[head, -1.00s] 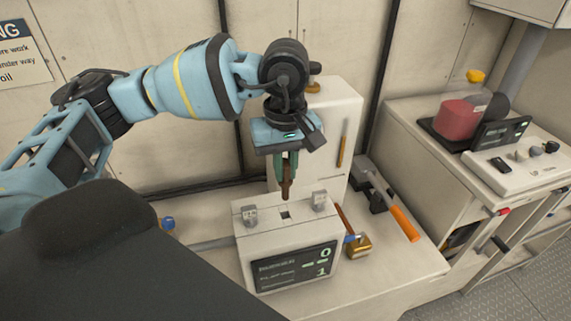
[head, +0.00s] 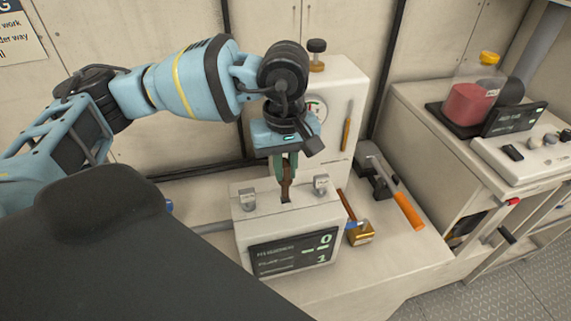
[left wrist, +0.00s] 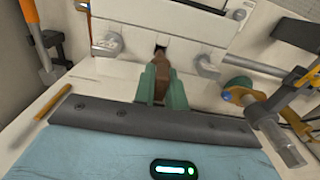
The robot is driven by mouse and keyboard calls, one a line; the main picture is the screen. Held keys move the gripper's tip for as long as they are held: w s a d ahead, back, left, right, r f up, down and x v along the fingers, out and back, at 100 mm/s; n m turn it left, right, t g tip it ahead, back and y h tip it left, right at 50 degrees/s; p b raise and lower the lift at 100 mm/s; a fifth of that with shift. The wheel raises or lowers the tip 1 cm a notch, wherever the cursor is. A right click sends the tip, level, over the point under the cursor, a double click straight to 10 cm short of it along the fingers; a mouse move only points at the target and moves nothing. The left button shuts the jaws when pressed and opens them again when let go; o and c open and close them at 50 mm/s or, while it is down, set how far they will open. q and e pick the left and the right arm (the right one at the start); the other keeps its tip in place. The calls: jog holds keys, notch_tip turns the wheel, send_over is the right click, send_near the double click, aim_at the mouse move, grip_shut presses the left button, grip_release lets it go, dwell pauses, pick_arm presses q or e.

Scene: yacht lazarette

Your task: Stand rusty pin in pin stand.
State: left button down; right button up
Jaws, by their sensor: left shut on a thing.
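My left gripper (head: 285,163) is shut on the brown rusty pin (head: 286,182) and holds it upright, pointing down. The pin also shows between the green fingers in the left wrist view (left wrist: 161,80). Below it stands the white pin stand (head: 255,217), a box with a small square hole in its top and a display on its front. The pin's lower end is right at the hole (left wrist: 160,50); I cannot tell how far it is inside. Two grey clamps, left (head: 248,199) and right (head: 321,185), flank the hole. My right gripper is not in view.
A white cabinet with a gauge (head: 316,108) stands behind the stand. A brass padlock-like block (head: 360,234) and an orange-handled tool (head: 408,210) lie to its right. A side counter holds a red container (head: 468,103) and a control panel.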

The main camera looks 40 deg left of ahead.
aim_at(285, 196)
pick_arm(q)
jog(key=shift+f+b, duration=0.3)
jog(key=shift+f, duration=0.15)
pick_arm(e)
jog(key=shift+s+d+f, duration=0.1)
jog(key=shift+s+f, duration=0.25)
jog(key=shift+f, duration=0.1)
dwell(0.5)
pick_arm(q)
jog(key=shift+f, duration=0.55)
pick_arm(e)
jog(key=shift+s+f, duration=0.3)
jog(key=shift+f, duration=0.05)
pick_arm(q)
jog(key=shift+f+b, duration=0.45)
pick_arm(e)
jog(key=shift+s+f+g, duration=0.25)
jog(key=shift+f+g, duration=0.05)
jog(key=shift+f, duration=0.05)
pick_arm(q)
jog(key=shift+f, duration=0.3)
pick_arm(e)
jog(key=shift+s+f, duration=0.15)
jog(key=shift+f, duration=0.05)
